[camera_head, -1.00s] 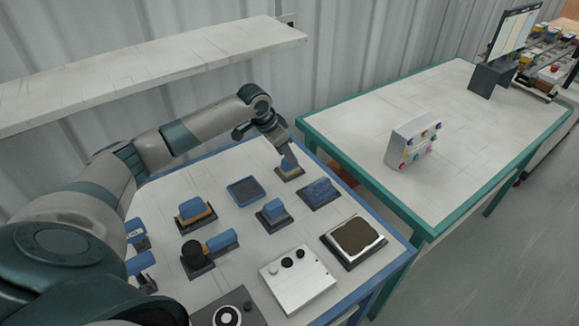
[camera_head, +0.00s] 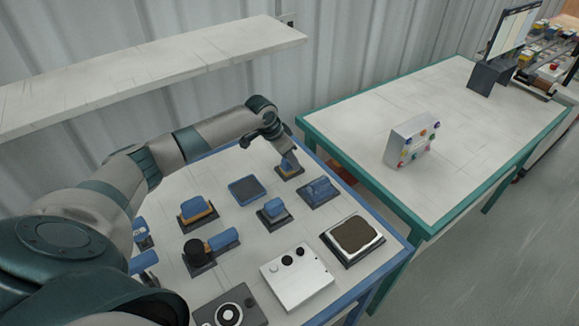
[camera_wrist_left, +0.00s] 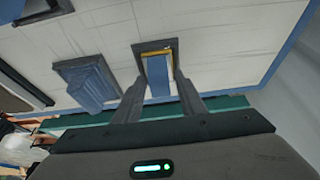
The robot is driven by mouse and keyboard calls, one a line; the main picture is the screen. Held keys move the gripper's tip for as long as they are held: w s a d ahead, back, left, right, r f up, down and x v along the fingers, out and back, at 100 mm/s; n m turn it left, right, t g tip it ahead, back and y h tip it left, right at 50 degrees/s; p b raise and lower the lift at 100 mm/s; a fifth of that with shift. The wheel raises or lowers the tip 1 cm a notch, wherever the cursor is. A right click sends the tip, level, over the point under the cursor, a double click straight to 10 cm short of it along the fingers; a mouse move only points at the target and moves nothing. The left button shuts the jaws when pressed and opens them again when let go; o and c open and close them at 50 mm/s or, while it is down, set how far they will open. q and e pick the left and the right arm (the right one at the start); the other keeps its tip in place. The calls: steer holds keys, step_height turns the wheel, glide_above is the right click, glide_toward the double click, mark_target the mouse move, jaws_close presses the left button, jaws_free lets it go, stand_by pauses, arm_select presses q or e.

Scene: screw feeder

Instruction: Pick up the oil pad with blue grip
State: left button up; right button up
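Blue-gripped pads stand on the blue-edged table. One with a blue grip and a yellow-orange base (camera_head: 289,170) sits in a dark holder at the table's back right. It also shows in the left wrist view (camera_wrist_left: 158,87). My left gripper (camera_head: 286,152) is above this pad, pointing down. In the left wrist view my left gripper's (camera_wrist_left: 160,82) fingers are apart, one on each side of the blue grip, with gaps visible. A similar pad with a blue grip and orange base (camera_head: 197,208) stands at the left. My right gripper is not in view.
A blue block in a dark holder (camera_head: 319,191) stands just right of the gripper; another blue-gripped piece (camera_head: 272,209) is nearer. A flat blue pad (camera_head: 244,190), a brown-topped tray (camera_head: 354,236) and a white box (camera_head: 297,279) also occupy the table. A green-edged table (camera_head: 470,130) adjoins.

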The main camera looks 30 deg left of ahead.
arm_select(q)
steer(key=shift+r, duration=0.1)
steer(key=shift+r+b, duration=0.55)
steer(key=shift+r, duration=0.3)
steer(key=shift+w+d+r+b, duration=0.1)
steer(key=shift+d+r+b, duration=0.1)
steer(key=shift+r+b, duration=0.3)
steer(key=shift+w+d+r+b, duration=0.1)
steer(key=shift+d+r+b, duration=0.05)
steer(key=shift+r, duration=0.55)
steer(key=shift+w+d+r+b, duration=0.6)
steer(key=shift+d+r, duration=0.55)
steer(key=shift+d, duration=0.55)
steer(key=shift+w+d+r+b, duration=0.6)
steer(key=shift+d+r, duration=0.5)
steer(key=shift+d, duration=0.65)
steer(key=shift+w+d+r+b, duration=0.6)
steer(key=shift+d+r, duration=0.55)
steer(key=shift+d, duration=0.55)
steer(key=shift+d, duration=0.1)
